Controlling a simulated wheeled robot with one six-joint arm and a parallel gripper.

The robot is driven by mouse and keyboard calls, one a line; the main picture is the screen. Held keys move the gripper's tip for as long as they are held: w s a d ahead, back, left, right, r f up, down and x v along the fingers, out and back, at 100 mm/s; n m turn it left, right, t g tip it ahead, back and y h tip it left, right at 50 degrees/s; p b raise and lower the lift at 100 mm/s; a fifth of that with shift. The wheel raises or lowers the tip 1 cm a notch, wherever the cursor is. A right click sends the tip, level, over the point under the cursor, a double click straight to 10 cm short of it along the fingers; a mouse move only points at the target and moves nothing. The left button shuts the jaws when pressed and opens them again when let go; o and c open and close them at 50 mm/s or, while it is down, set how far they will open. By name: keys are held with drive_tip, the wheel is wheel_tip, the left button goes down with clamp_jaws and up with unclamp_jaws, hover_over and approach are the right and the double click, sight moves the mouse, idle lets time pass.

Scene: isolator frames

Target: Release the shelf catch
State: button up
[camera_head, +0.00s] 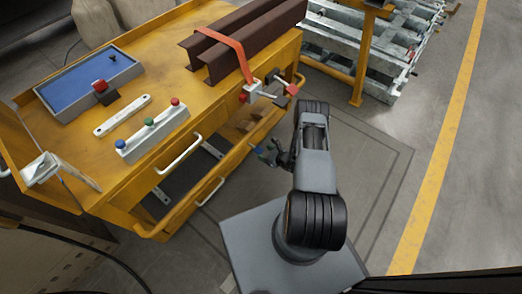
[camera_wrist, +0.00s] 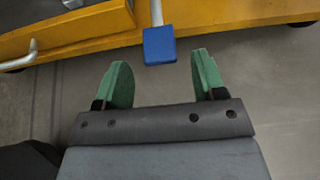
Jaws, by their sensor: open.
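A blue block on a short metal stem, which looks like the shelf catch (camera_wrist: 159,46), sticks out from the yellow cart edge in the wrist view. My gripper (camera_wrist: 161,68) is open, with green fingers apart to the left and right of the blue block in the picture. The block shows at about the level of the fingertips, with a gap on each side; I cannot tell its depth. Nothing is held. In the head view my gripper (camera_head: 270,153) is small and dark beside the cart's lower right side, and the catch is hard to make out there.
The yellow cart (camera_head: 150,75) carries brown steel beams (camera_head: 245,35) under an orange strap, a button box (camera_head: 152,132) and a blue tray (camera_head: 85,80). A clamp with red ends (camera_head: 268,90) projects from its side. Grey floor (camera_head: 385,165) is free on the right.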

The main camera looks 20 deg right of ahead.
drive_tip(key=p+v, duration=0.2)
drive_tip(key=v, duration=0.7)
drive_tip(key=shift+s, duration=0.2)
drive_tip(key=shift+d+r, duration=0.1)
drive_tip(key=shift+d, duration=0.1)
